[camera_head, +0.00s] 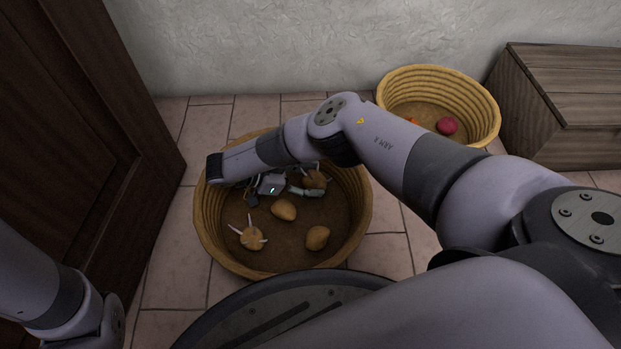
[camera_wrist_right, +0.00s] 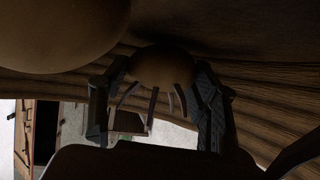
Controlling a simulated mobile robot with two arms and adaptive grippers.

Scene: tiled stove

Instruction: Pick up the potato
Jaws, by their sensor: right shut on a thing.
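Several potatoes lie in a round woven basket (camera_head: 362,208) on the floor. A brown potato with pale sprouts (camera_head: 316,179) is at the basket's far right side, between the fingers of my right gripper (camera_head: 306,183). The right wrist view shows this potato (camera_wrist_right: 162,67) between the two dark fingers (camera_wrist_right: 158,100), with sprouts hanging down; the gripper is shut on it. I cannot tell whether it still touches the basket. Two smooth potatoes (camera_head: 284,210) (camera_head: 317,238) and another sprouted potato (camera_head: 252,238) lie nearer. Only links of my left arm show at lower left.
A second basket (camera_head: 484,105) at back right holds a red round thing (camera_head: 447,126) and something orange (camera_head: 411,121). A wooden box (camera_head: 565,95) stands right of it. A dark wooden door (camera_head: 95,110) is at left. A large rounded brown thing (camera_wrist_right: 65,30) looms close in the wrist view.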

